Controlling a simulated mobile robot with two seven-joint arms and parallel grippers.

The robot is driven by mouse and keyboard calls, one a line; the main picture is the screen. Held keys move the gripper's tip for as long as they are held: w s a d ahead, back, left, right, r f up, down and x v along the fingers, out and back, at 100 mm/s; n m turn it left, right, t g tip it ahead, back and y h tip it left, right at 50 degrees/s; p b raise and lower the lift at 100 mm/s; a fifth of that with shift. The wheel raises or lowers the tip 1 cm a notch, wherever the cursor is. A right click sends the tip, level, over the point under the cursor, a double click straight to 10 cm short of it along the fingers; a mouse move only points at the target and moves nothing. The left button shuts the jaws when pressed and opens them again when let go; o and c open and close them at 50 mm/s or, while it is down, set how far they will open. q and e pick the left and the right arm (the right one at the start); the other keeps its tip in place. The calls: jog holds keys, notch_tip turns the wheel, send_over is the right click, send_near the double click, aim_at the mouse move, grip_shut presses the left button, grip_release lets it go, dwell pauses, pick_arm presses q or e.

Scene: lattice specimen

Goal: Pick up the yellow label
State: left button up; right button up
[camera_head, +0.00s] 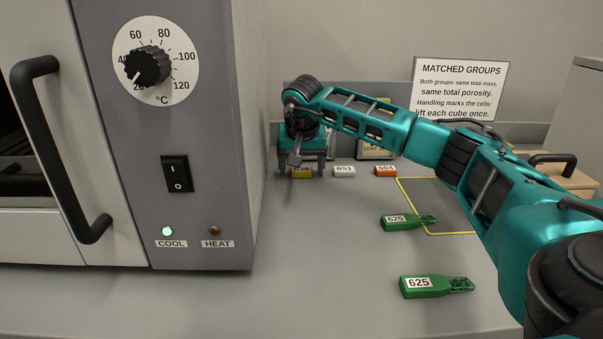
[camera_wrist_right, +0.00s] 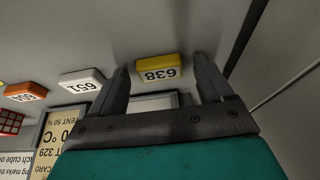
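The yellow label (camera_head: 301,172), marked 638, lies on the grey bench beside the oven's right side, partly hidden behind my right gripper. My right gripper (camera_head: 304,170) is open, with its fingers pointing down around the label's position. In the right wrist view the yellow label (camera_wrist_right: 158,68) shows between the two spread fingers (camera_wrist_right: 161,66), near their tips. I cannot tell whether either finger touches it. My left gripper is in neither view.
A white label (camera_head: 344,171) marked 651 and an orange label (camera_head: 385,171) marked 604 lie to the right in a row. Two green 625 tags (camera_head: 396,220) (camera_head: 420,285) lie nearer. The grey oven (camera_head: 220,110) stands close on the left. A sign (camera_head: 460,88) stands behind.

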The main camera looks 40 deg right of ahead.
jog(key=c, duration=1)
jog(key=shift+r, duration=0.1)
